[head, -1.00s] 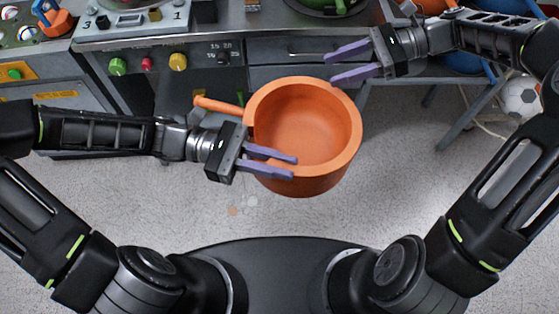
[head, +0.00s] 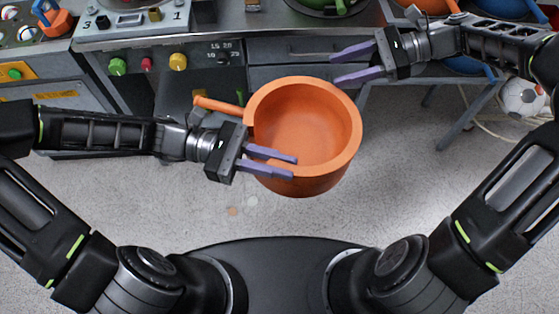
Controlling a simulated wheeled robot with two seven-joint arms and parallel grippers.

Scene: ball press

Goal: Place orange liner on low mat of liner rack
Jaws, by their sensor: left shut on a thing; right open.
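The orange liner (head: 310,120) is a round, deep pot with a thick rim and a peg-like handle (head: 216,105) at its left. It is held in the air above the floor, in front of the machine bench. My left gripper (head: 295,167) is shut on its near-left wall, with purple fingers at the rim. My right gripper (head: 355,63) is open and empty, just beyond the liner's far-right rim and apart from it. The liner rack and its low mat cannot be made out for certain.
A grey bench with colored knobs (head: 178,61) and drawers runs along the back. A blue stool (head: 465,64) with grey legs stands at the right. A soccer ball (head: 522,97) lies on the floor at the far right. The floor (head: 420,190) between is mostly clear.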

